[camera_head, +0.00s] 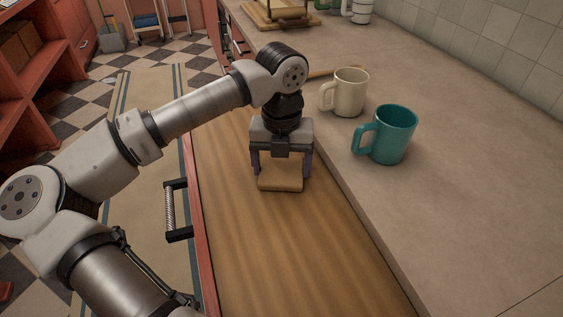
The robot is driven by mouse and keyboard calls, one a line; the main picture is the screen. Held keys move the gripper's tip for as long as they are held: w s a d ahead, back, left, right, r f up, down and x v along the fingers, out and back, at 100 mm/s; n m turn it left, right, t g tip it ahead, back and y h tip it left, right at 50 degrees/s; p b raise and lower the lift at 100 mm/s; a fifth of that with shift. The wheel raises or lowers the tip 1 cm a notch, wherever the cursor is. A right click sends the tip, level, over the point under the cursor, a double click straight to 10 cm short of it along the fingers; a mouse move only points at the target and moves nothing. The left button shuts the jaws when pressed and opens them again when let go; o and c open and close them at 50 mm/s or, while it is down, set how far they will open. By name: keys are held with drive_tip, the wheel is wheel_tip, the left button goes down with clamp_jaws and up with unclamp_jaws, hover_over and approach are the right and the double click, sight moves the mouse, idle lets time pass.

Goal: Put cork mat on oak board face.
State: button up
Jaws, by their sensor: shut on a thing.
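The cork mat (280,184) is a small tan square piece between the two fingers of my gripper (281,172). My gripper points down and is shut on the mat's left and right edges. The oak board face (265,245) is a long brown wooden surface that stretches below the gripper, beside the counter. The mat is over the board's upper part; I cannot tell whether it touches the board. Part of the mat's far side is hidden by the gripper.
A teal mug (393,135) and a cream mug (348,92) stand on the grey counter (450,190), right of the gripper. The near part of the board is clear.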

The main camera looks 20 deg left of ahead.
sight(281, 169)
drive_tip(key=shift+f, duration=0.1)
drive_tip(key=shift+f, duration=0.1)
drive_tip(key=o, duration=0.9)
wheel_tip(281, 169, up, 12)
drive_tip(key=shift+r+b, duration=0.2)
drive_tip(key=shift+b, duration=0.2)
